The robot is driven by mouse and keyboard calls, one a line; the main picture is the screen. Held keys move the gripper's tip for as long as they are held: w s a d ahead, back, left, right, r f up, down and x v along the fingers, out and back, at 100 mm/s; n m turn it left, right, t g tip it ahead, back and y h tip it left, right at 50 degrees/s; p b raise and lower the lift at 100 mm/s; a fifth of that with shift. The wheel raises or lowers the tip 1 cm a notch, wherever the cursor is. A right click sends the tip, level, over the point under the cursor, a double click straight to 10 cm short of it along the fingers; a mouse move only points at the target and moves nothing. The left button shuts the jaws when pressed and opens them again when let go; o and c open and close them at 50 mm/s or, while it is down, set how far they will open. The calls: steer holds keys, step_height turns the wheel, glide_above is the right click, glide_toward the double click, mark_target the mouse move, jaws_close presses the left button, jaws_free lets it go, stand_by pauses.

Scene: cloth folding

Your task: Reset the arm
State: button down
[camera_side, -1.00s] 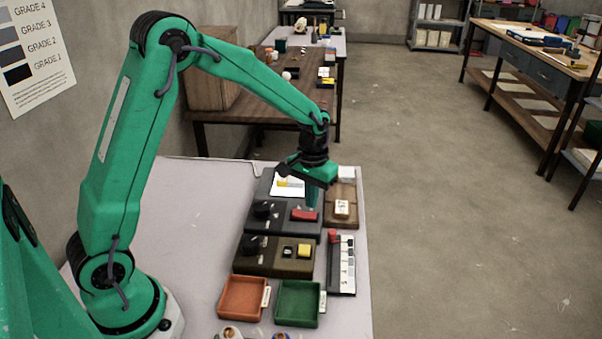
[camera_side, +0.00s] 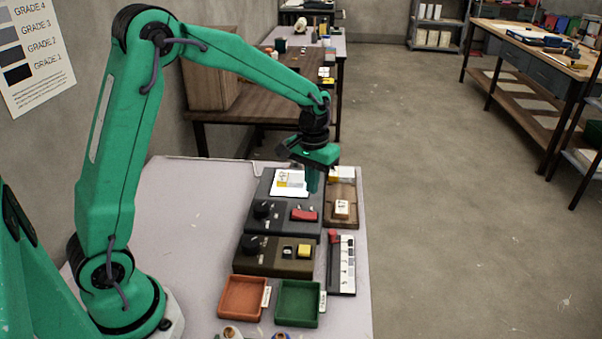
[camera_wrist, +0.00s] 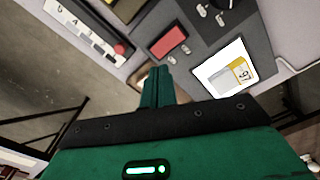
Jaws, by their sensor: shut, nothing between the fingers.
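My gripper (camera_side: 313,182) hangs pointing down from the green arm, above the back right part of a dark grey panel (camera_side: 284,222). Its fingers are together with nothing between them, and they show again in the wrist view (camera_wrist: 157,82). The panel carries a black knob (camera_side: 263,210), a red block or button (camera_side: 304,215) and a white card (camera_side: 290,183). The red piece (camera_wrist: 168,40) and the card (camera_wrist: 224,68) also show in the wrist view. The gripper is apart from the red piece.
An olive-brown panel (camera_side: 264,264) with a yellow button (camera_side: 304,251) lies nearer. In front are an orange tray (camera_side: 241,297) and a green tray (camera_side: 298,304). A labelled strip (camera_side: 341,270) and a wooden block (camera_side: 341,220) are at the right. The table's left part is bare.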

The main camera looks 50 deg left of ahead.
steer(key=shift+r, duration=0.1)
steer(key=s+r+m+t, duration=0.1)
steer(key=s+r+t, duration=0.2)
steer(key=s+r, duration=0.7)
steer(key=s+d+r+m+t, duration=0.1)
steer(key=s+r+m+t, duration=0.1)
steer(key=s, duration=1)
steer(key=shift+s+d+r+t, duration=0.2)
steer(key=shift+s+d+t, duration=0.1)
steer(key=shift+s, duration=0.05)
steer(key=c, duration=2.2)
jaws_free()
